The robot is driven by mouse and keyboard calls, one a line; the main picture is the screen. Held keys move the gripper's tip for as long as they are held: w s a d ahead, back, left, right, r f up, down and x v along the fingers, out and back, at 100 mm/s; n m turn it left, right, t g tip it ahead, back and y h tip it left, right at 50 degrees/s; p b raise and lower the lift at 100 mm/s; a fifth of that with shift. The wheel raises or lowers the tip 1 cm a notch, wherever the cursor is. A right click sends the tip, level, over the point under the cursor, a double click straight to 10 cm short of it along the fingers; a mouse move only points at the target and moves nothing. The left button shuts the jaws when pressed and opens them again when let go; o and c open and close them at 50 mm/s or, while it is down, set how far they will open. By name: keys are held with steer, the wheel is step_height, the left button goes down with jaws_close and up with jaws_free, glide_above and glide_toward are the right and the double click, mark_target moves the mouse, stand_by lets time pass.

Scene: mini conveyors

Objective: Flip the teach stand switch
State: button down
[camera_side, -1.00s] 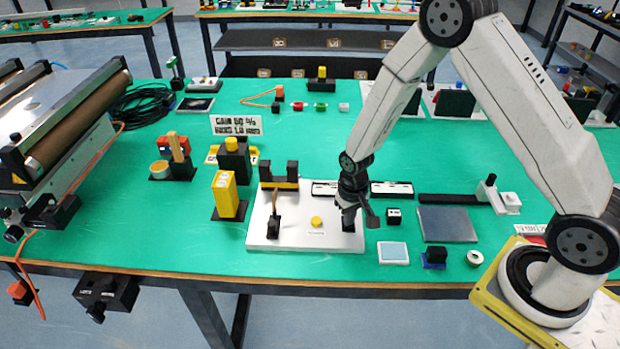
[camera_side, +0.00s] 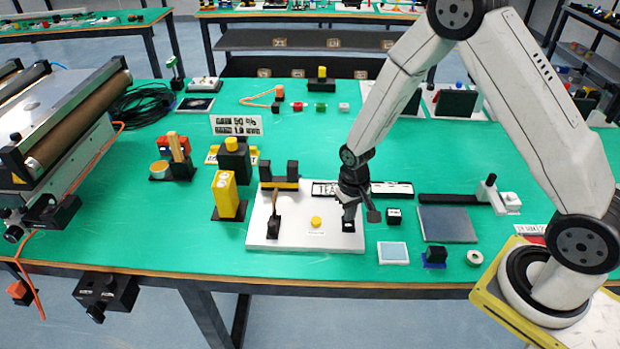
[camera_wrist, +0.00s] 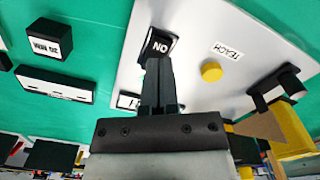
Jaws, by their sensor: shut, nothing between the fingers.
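The teach stand is a white plate (camera_side: 295,238) near the table's front edge, with a yellow button (camera_side: 316,221) in its middle. A black switch (camera_side: 348,226) sits at the plate's right side. In the wrist view the switch (camera_wrist: 158,44) shows the word ON on its face. My gripper (camera_side: 349,212) points down over the switch. In the wrist view its shut fingers (camera_wrist: 158,63) are empty, with the tips at the switch's near edge and covering part of it. I cannot tell whether they touch it.
A lever (camera_side: 274,220) stands at the plate's left side, with a black and yellow bracket (camera_side: 279,177) behind. A yellow block (camera_side: 229,195) stands left of the plate. A small black cube (camera_side: 394,216) and a pale blue pad (camera_side: 393,253) lie to the right.

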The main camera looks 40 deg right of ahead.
mark_target(349, 226)
steer(key=shift+r, duration=2.45)
steer(key=shift+r, duration=0.1)
steer(key=s+r+n+t, duration=0.2)
steer(key=s+r+n, duration=0.1)
steer(key=s+r, duration=0.7)
steer(key=shift+s+a+r+t, duration=0.2)
steer(key=shift+s+a+t, duration=0.1)
steer(key=shift+s, duration=0.2)
